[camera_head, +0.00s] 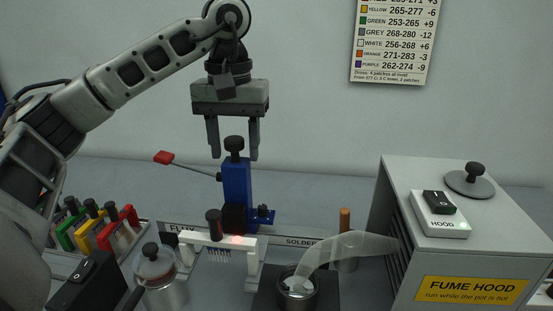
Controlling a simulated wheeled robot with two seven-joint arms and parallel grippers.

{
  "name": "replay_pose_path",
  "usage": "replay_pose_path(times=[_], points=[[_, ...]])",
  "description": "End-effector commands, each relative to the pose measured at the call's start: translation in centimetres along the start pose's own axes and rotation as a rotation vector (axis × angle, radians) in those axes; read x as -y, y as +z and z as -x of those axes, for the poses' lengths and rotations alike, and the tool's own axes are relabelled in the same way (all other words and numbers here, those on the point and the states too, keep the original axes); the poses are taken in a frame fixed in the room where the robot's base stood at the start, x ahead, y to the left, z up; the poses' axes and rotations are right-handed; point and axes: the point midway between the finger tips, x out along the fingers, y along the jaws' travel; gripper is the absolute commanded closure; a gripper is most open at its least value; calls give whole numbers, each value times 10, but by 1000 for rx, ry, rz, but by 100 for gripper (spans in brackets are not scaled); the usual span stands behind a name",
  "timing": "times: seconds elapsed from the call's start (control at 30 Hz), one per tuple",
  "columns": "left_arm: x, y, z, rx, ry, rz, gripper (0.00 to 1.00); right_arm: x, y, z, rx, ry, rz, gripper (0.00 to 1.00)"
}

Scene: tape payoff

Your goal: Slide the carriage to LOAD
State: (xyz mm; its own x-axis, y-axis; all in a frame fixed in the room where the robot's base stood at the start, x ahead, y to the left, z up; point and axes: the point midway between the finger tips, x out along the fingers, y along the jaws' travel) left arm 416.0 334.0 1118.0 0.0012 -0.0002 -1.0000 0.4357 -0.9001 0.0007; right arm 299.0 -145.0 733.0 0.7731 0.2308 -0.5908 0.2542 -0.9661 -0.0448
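The carriage is a blue upright block (237,183) with a black knob (234,144) on top and a lever with a red tip (164,157) reaching left. No LOAD label is readable. My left gripper (233,150) points down at the carriage, open, with one finger on each side of the knob in the picture. The fingers look apart from the knob; whether they are level with it in depth is unclear. My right gripper is not in view.
A white frame (222,240) with a dark handle stands in front of the carriage. A glass jar (159,273), a small pot (297,290) and a clear curved duct (345,249) are nearby. Coloured holders (95,228) sit left; the fume hood (454,260) fills the right.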

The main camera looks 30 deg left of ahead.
Motion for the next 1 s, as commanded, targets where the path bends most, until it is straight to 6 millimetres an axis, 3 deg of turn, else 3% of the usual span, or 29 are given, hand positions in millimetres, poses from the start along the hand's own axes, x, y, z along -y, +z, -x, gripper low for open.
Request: replay_pose_path(times=[0.33, 0.5, 1.0], points=[[0, 0, 0, 1, 0, -1, 51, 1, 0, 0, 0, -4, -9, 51], [0, 0, 20, 1, 0, -1, 51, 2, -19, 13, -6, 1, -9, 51], [0, 0, 60, 2, -1, -1, 51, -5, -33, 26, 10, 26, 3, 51]])
